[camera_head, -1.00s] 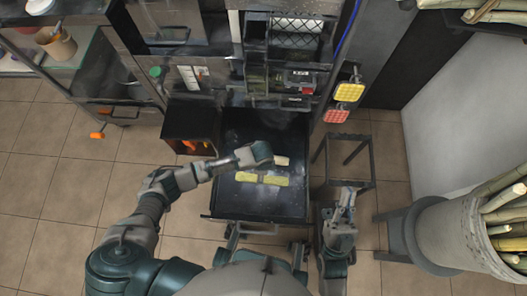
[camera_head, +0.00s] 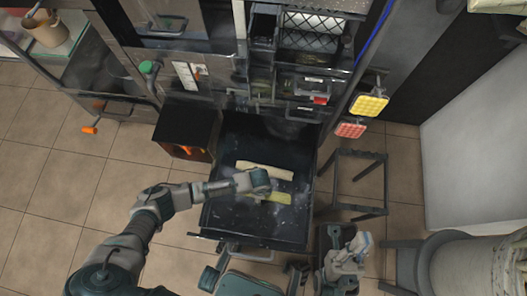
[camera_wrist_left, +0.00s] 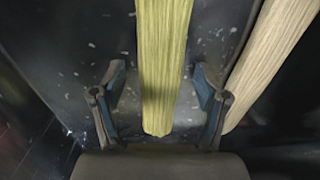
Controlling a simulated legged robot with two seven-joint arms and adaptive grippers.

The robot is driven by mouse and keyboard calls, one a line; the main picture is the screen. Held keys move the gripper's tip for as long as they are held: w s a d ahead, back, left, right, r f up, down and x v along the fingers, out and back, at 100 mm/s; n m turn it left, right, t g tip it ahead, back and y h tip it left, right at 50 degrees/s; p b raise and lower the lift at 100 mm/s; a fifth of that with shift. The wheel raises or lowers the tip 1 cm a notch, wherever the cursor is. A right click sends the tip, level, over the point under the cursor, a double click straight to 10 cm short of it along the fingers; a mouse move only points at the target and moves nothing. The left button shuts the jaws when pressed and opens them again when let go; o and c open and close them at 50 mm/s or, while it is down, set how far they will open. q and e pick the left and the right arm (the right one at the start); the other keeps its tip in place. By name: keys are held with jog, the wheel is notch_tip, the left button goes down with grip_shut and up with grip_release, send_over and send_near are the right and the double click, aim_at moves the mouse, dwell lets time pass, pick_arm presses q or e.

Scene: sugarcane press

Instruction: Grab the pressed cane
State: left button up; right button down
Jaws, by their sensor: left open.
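A yellow-green pressed cane piece (camera_head: 280,198) lies flat on the dark metal tray (camera_head: 222,215), partly covered by my left arm. In the left wrist view this piece (camera_wrist_left: 164,60) runs lengthwise between the two fingers of my left gripper (camera_wrist_left: 158,72), which is open, with a gap on each side. A paler cane piece (camera_head: 266,170) lies farther back on the tray; it also shows right of the right finger in the left wrist view (camera_wrist_left: 268,60). My right gripper (camera_head: 352,250) is away from the tray at lower right; its finger gap is unclear.
The press machine (camera_head: 285,85) stands behind the tray. A dark box with an orange inside (camera_head: 187,135) is at the tray's left. A metal stand frame (camera_head: 360,182) is to its right. A grey bucket (camera_head: 475,265) stands at far right. Tiled floor is open at left.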

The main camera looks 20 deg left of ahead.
pick_arm(q)
jog(key=shift+w+r, duration=0.1)
jog(key=shift+r, duration=0.15)
jog(key=c, duration=1.3)
